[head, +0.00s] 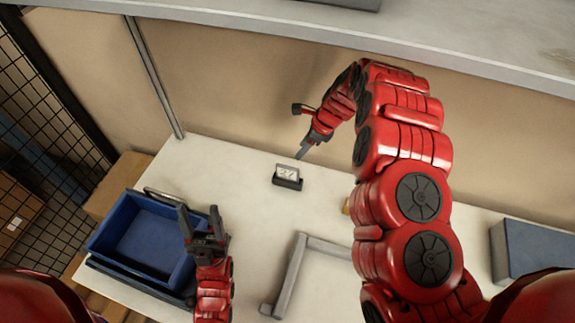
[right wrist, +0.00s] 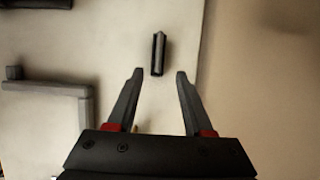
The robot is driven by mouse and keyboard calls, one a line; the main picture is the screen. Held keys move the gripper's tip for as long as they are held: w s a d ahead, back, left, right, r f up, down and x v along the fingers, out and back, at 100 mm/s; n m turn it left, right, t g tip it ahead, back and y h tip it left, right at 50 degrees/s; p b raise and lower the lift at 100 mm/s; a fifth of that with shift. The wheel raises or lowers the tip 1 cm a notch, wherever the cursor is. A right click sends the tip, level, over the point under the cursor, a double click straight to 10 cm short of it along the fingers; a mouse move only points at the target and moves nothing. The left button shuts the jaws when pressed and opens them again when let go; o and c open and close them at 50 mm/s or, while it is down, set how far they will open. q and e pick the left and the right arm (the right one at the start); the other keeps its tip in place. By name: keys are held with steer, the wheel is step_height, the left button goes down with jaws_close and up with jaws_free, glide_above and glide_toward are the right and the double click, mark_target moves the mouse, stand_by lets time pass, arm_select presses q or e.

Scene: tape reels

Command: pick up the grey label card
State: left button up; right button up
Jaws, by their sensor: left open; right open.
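The grey label card (head: 287,170) stands in a small dark holder (head: 288,184) on the white table, in the middle of the head view. In the right wrist view the holder (right wrist: 158,54) is seen from above, with the card as a thin light strip along it. My right gripper (head: 303,155) is open above and beside the card; in its wrist view the fingertips (right wrist: 159,74) are spread, with the holder just beyond the gap between them. My left gripper (head: 199,210) is open and empty by the blue bin's right side.
The blue bin (head: 148,242) stands at the table's left. A grey angled frame (head: 288,275) lies in front of the card. A grey-blue box (head: 535,255) stands at the right. A small yellow thing (head: 346,206) is partly hidden by my right arm. A shelf (head: 300,25) runs overhead.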

steer(key=b, duration=0.8)
glide_toward(284, 173)
steer(key=shift+w+a+f, duration=0.1)
steer(key=shift+w+f, duration=0.1)
steer(key=shift+f, duration=0.25)
steer(key=shift+w+a+f, duration=0.1)
steer(key=shift+w+f, duration=0.15)
steer(key=shift+f, duration=0.2)
steer(key=b+x, duration=0.1)
steer(key=x, duration=0.2)
steer(key=shift+a+f, duration=0.1)
steer(key=shift+a, duration=0.05)
steer(key=shift+b+x, duration=0.85)
steer(key=shift+x, duration=1.95)
steer(key=shift+c, duration=1.1)
jaws_close()
